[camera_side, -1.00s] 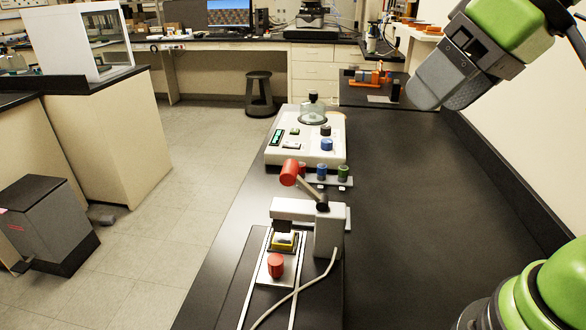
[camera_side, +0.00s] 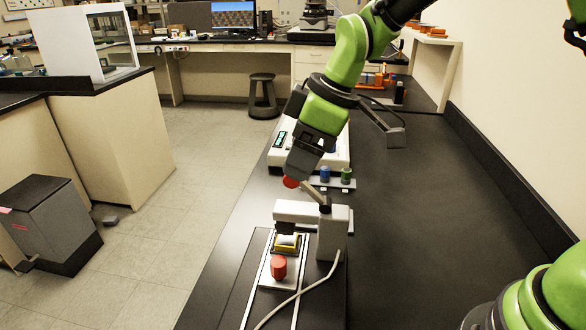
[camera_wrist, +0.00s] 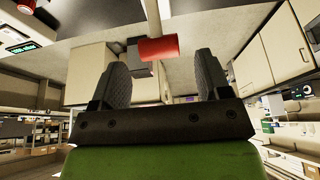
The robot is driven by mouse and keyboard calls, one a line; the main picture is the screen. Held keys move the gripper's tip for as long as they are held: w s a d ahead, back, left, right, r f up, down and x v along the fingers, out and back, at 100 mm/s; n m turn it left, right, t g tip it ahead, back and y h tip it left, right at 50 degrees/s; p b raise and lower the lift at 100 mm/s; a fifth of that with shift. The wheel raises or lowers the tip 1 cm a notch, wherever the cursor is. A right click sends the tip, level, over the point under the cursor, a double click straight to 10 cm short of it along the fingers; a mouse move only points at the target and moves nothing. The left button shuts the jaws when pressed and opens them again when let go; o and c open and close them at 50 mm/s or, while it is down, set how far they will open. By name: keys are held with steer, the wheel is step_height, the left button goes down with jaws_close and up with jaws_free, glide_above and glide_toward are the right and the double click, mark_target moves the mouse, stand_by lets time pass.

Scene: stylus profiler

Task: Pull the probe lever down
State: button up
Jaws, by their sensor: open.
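The probe lever is a grey arm (camera_side: 314,192) with a red cylindrical knob (camera_side: 291,182), raised at a slant above the white profiler body (camera_side: 333,232). My gripper (camera_side: 296,175) is at the knob in the side view and hides part of it. In the wrist view the red knob (camera_wrist: 158,48) lies ahead of the gap between my two dark fingers (camera_wrist: 162,78), which are apart. I cannot tell whether a finger touches the knob. Under the profiler head sits a yellow-edged sample block (camera_side: 287,243). A red knob on the sliding stage (camera_side: 279,267) stands in front of it.
A white console (camera_side: 276,157) stands behind, partly hidden by my arm. Blue and green cylinders (camera_side: 346,175) stand on a small plate beyond the lever. A white cable (camera_side: 318,284) runs forward from the profiler. The black bench (camera_side: 420,240) is clear to the right.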

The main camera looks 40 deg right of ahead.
mark_target(309, 189)
steer(key=shift+x, duration=1.9)
